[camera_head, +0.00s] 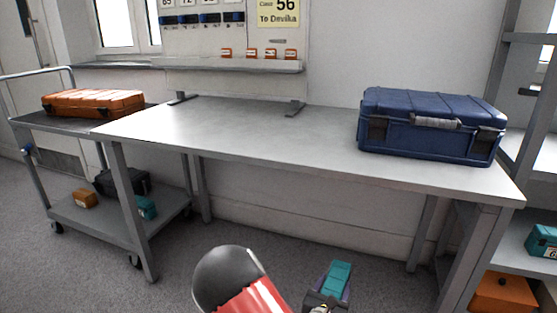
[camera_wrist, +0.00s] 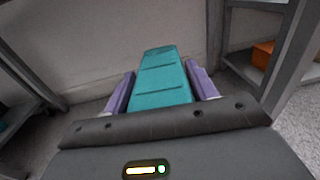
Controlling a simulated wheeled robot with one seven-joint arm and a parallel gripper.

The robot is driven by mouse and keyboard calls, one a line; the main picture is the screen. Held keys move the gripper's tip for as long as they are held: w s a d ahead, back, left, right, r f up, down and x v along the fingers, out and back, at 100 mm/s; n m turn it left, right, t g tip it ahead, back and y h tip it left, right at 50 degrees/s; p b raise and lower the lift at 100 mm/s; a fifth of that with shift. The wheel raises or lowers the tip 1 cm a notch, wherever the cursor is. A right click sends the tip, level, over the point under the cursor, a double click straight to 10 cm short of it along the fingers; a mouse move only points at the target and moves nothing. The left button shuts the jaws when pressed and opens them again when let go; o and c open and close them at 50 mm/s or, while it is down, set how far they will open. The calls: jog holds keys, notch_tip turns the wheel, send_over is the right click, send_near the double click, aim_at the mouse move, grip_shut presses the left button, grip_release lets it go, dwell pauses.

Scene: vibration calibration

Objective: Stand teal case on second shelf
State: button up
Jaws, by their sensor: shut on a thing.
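A small teal case (camera_head: 338,278) is held in my gripper (camera_head: 326,290) at the bottom middle of the head view, in front of the table. The wrist view shows the teal case (camera_wrist: 163,78) between the two purple fingers of my gripper (camera_wrist: 162,88), which is shut on it. Its ribbed face is toward the wrist camera. A grey shelf rack (camera_head: 538,160) stands at the right edge of the head view, only partly in frame. Another teal case (camera_head: 543,242) sits on one of its lower boards. Which board is the second shelf I cannot tell.
A grey table (camera_head: 230,128) fills the middle, with a large blue case (camera_head: 430,125) at its right. An orange case (camera_head: 505,292) is low in the rack. At left, a cart (camera_head: 75,208) holds an orange case (camera_head: 92,102) and several smaller cases below.

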jog(key=r+y, duration=0.1)
jog(key=r, duration=0.1)
jog(key=r+n, duration=0.1)
jog(key=r, duration=0.2)
jog(key=w+r+t+y, duration=0.1)
jog(key=r, duration=0.2)
jog(key=shift+d+r+n+y, duration=0.15)
jog(key=shift+n+y, duration=0.15)
jog(key=shift+n, duration=0.1)
jog(key=shift+w, duration=0.1)
